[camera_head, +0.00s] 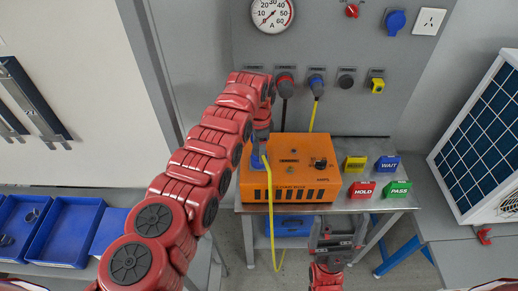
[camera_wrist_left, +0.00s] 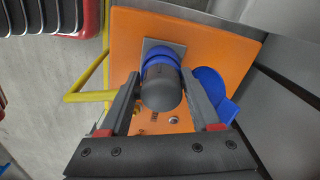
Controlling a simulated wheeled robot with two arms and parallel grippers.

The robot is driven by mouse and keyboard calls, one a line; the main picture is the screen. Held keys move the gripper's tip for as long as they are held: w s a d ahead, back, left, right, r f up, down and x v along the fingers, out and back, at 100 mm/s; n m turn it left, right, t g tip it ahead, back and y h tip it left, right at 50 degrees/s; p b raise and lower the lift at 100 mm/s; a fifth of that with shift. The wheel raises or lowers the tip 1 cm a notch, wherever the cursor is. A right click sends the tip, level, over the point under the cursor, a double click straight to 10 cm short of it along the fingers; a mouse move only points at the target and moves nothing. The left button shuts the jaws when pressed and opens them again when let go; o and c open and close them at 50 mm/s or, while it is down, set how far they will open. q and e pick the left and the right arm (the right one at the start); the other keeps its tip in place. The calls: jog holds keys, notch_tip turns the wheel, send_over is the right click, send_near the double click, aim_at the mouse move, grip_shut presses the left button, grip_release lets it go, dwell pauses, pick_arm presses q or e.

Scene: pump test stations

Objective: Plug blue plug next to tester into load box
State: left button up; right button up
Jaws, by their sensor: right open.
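The orange box (camera_head: 315,181), probably the load box, stands on a metal table. A blue plug (camera_head: 259,158) with a yellow cable (camera_head: 270,205) is at its left side. In the left wrist view, the plug's dark grey body (camera_wrist_left: 161,88) meets a blue ring on a grey plate (camera_wrist_left: 178,47) on the orange face; it looks seated there. A blue flap (camera_wrist_left: 212,88) is beside it. My left gripper (camera_wrist_left: 161,78) has a finger on each side of the plug; whether they touch it is unclear. My right gripper (camera_head: 337,236) is open and empty at the table's front edge.
Several plugs hang on the back wall, including a blue plug (camera_head: 316,82) with a yellow cable. A gauge (camera_head: 272,12) is above. Blue trays (camera_head: 66,235) are at left; a solar panel (camera_head: 488,145) is at right.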

pick_arm(q)
jog(key=shift+o, duration=0.9)
jog(key=shift+r, duration=0.1)
jog(key=shift+w+r, duration=0.1)
